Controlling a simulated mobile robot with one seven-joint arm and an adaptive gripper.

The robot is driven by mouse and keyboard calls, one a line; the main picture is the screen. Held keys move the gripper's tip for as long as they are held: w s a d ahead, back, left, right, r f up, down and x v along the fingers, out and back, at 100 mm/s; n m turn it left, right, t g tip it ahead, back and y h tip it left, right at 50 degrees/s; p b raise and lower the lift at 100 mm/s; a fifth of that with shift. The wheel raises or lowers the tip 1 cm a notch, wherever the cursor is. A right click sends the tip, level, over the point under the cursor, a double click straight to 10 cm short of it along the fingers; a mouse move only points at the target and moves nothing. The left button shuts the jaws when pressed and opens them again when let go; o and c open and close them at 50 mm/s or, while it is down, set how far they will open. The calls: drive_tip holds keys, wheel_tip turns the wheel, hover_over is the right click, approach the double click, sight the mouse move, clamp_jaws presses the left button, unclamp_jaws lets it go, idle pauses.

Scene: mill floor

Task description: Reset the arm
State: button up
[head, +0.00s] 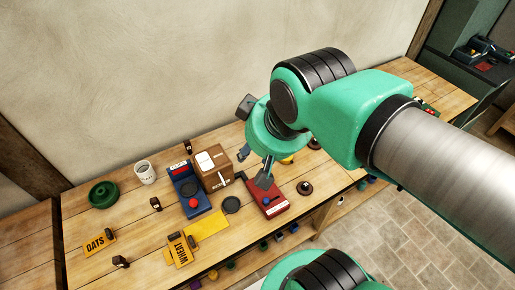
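My green arm reaches in from the right over the wooden workbench (95,262). My gripper (254,168) points down above the bench, near a brown box and a red device. Its two fingers look spread apart, with nothing seen between them. The fingertips overlap the red device (275,206) in this view; I cannot tell how high above it they are.
A brown box (220,176) and a blue device (187,188) stand left of the gripper. A white mug (145,173), green round dish (103,194), yellow OATS sign (98,243) and WHEAT sign (180,250) lie further left. The wall (150,70) rises behind.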

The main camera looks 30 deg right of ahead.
drive_tip(key=shift+s+d, duration=0.1)
drive_tip(key=shift+s, duration=0.05)
wheel_tip(320, 180, down, 6)
drive_tip(key=b, duration=0.6)
drive_tip(key=shift+r, duration=0.1)
